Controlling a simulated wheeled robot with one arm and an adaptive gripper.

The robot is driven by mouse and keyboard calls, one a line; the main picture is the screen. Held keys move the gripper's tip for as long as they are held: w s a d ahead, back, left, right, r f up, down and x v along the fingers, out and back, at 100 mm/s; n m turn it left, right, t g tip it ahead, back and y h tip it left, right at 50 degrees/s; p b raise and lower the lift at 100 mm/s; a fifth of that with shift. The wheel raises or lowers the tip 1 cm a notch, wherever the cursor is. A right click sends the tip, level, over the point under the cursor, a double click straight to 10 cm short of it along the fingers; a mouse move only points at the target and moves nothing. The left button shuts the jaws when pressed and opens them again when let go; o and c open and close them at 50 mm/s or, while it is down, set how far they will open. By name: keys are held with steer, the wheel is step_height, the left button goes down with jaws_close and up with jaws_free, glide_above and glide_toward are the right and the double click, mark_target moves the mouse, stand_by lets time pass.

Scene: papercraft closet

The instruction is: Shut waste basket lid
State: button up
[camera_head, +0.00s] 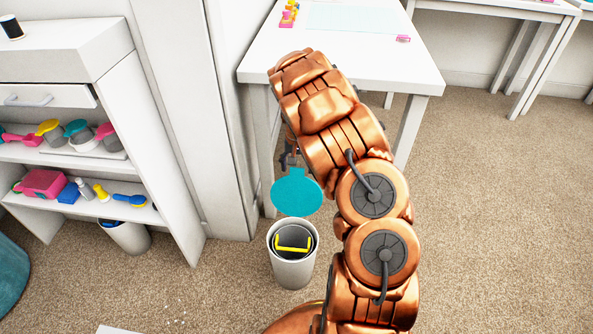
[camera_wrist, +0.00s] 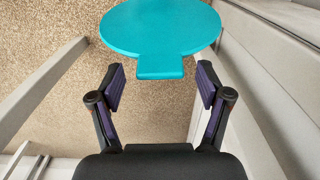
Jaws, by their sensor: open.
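The waste basket (camera_head: 309,262) is a light grey bin on the carpet in front of the white table, with a yellow item inside. Its teal round lid (camera_head: 297,193) stands open, raised at the basket's far side, with a small tab at its top. In the wrist view the lid (camera_wrist: 160,25) lies ahead, its tab (camera_wrist: 160,66) pointing toward my gripper. My gripper (camera_wrist: 161,84) is open and empty, with the tab in front of the gap between its fingers. I see no contact. In the head view my gripper (camera_head: 289,157) is small and partly hidden by my arm.
A white table (camera_head: 365,65) stands behind the basket, its legs near the lid. A white shelf unit (camera_head: 110,185) with colourful small items is at the left, with another bin (camera_head: 125,237) under it. The carpet (camera_head: 490,240) at the right is clear.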

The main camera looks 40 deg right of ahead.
steer(key=shift+f, duration=0.6)
steer(key=shift+c, duration=0.4)
jaws_close()
steer(key=shift+a, duration=0.1)
